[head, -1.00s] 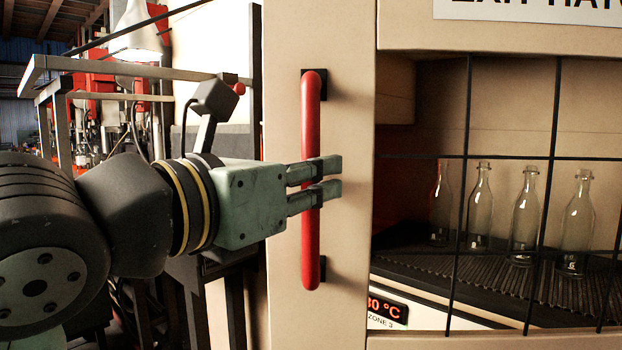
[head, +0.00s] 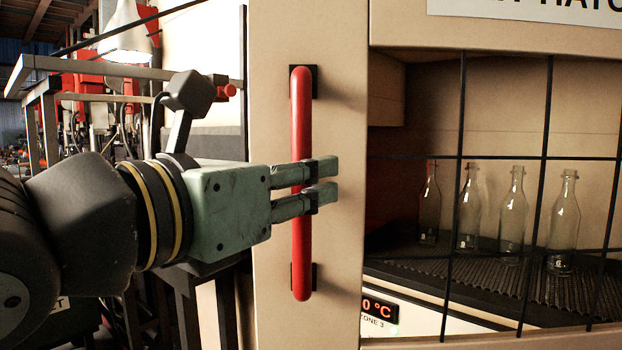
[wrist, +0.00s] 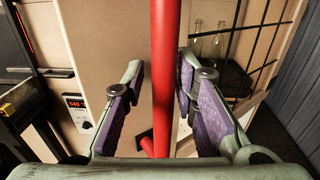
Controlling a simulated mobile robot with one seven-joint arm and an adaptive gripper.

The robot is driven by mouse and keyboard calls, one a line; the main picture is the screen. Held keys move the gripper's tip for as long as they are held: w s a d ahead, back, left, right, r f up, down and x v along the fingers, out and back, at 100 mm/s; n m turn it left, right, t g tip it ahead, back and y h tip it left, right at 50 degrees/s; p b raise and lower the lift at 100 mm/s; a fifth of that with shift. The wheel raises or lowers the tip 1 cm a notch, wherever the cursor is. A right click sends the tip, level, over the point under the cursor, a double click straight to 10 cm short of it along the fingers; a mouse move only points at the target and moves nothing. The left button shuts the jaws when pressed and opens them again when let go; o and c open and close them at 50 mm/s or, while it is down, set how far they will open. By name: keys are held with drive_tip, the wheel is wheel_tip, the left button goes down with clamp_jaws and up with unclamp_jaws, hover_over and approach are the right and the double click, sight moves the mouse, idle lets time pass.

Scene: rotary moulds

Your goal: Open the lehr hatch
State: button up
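The lehr hatch (head: 345,225) is a beige framed door with a black wire grid on its right, and it looks closed. A long red vertical handle (head: 301,115) is fixed to its left stile by black mounts. The handle also runs down the middle of the wrist view (wrist: 165,60). My green-grey gripper (head: 325,180) reaches in from the left at the handle's mid-height. In the wrist view, my gripper's fingers (wrist: 162,95) stand on either side of the handle, with gaps still showing beside it. The gripper is open around the handle, not clamped on it.
Several clear glass bottles (head: 512,215) stand on a ribbed conveyor (head: 480,285) behind the grid. A temperature display (head: 380,310) sits below the window. A metal-framed bench (head: 90,75) and red machinery are at the back left.

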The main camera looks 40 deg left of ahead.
drive_tip(key=shift+o, duration=0.7)
drive_tip(key=shift+r, duration=0.1)
